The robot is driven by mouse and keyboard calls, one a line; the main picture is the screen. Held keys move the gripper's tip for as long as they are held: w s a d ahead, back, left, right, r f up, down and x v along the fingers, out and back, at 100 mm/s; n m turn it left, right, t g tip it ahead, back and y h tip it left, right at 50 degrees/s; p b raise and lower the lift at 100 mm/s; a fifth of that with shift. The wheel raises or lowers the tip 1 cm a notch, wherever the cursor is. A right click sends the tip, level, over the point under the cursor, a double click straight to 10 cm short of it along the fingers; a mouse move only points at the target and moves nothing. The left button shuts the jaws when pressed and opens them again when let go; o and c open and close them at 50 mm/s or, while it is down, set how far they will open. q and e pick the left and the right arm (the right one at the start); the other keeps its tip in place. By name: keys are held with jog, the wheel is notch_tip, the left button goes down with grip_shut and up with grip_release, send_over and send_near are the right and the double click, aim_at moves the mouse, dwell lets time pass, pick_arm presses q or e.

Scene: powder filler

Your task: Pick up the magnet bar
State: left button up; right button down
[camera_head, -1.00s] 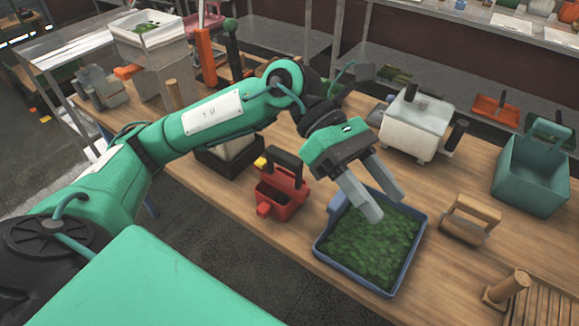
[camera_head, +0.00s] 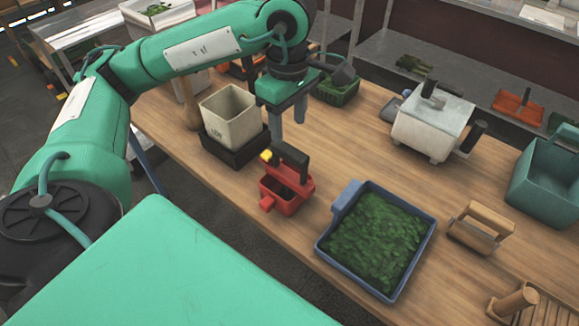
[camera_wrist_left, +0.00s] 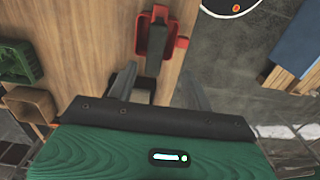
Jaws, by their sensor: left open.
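No thing in view is plainly marked as the magnet bar. A black bar-like handle (camera_head: 289,157) stands on a small red holder (camera_head: 284,196) near the table's front edge, and I cannot tell if it is the magnet bar. It also shows in the left wrist view (camera_wrist_left: 155,42), beyond my fingertips. My left gripper (camera_head: 288,124) is open and empty, pointing down above the table, behind the red holder and right of the cream bin. In the left wrist view its two grey fingers (camera_wrist_left: 158,76) are apart. My right gripper is out of view.
A cream bin (camera_head: 229,112) on a black base stands just left of my gripper. A blue tray of green material (camera_head: 423,248) lies front right. A green crate (camera_head: 343,93) stands behind my gripper. A white machine (camera_head: 430,130) stands back right. Bare table lies between.

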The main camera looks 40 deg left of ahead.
aim_at(289, 148)
pick_arm(q)
notch_tip(289, 148, down, 4)
jog(key=shift+r+p, duration=0.1)
jog(key=shift+p, duration=0.2)
jog(key=shift+w+f, duration=0.1)
jog(key=shift+f, duration=0.2)
jog(key=f, duration=0.1)
jog(key=f+p, duration=0.2)
jog(key=shift+w+a+f, duration=0.25)
jog(key=shift+f, duration=0.6)
grip_shut()
